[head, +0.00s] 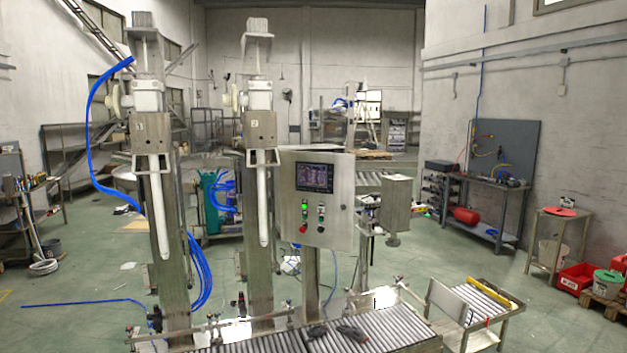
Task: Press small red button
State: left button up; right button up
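A grey metal control box (338,225) stands on a post near the middle of the head view. Its front carries a dark touch screen (314,177). Below the screen are small round controls. A lit green button (304,204) is at the upper left of these. A red button (303,228) sits at the bottom of the left column. A dark switch (321,208) is in the right column. The controls are tiny here, so their exact shapes are unclear. I make out neither of my grippers in this view, and nothing touches the buttons.
Two filling lances (160,210) (264,205) hang on steel columns left of the box. A roller conveyor (385,328) runs below, with small dark objects (350,331) on it. A side roller table (488,300) is at the right.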

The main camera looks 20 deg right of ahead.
grip_shut()
dwell(1.2)
